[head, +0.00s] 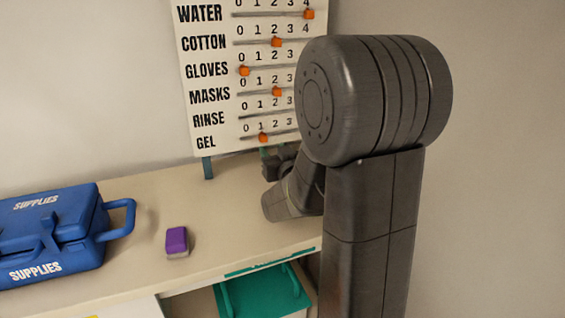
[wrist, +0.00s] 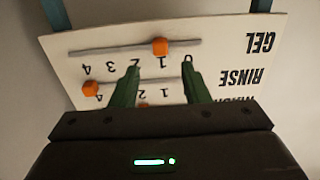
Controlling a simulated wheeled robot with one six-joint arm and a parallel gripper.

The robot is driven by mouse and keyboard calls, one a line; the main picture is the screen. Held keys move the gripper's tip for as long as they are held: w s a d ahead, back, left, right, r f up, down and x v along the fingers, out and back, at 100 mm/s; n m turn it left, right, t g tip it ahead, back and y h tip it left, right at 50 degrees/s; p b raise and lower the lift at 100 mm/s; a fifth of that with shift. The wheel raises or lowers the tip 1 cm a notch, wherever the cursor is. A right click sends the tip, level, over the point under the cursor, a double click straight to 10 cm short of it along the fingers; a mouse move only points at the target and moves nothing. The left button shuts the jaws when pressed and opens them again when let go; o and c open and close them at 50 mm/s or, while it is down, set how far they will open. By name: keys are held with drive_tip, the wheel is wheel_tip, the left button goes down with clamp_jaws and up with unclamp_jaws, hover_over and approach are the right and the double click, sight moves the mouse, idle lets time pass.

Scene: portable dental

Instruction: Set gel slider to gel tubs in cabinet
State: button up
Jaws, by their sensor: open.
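The slider board (head: 222,110) stands upright at the back of the counter. Its bottom row is GEL, with an orange gel slider (head: 263,137) by the 1 mark. In the wrist view the board is upside down, and the gel slider (wrist: 160,46) shows near the 1. My gripper (wrist: 160,68) is open and empty, its two green fingertips apart in front of the board, just short of the gel knob in the picture. In the head view my arm hides part of the board's right side. No gel tubs can be made out; the cabinet (head: 168,305) interior is mostly out of view.
A rinse slider (wrist: 91,89) sits close by in the wrist view. A blue supplies case (head: 45,240) and a purple-and-white block (head: 177,241) are on the counter (head: 130,190). A teal tray (head: 262,296) shows below the counter edge.

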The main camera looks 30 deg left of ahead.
sight(265, 139)
drive_tip(key=v, duration=0.7)
drive_tip(key=shift+a, duration=0.1)
drive_tip(key=x, duration=1.3)
drive_tip(key=shift+w+a, duration=0.2)
drive_tip(key=shift+w, duration=0.2)
drive_tip(key=shift+w+d+p, duration=0.2)
drive_tip(key=shift+d+p, duration=0.05)
drive_tip(key=shift+p, duration=0.05)
drive_tip(key=shift+r, duration=0.1)
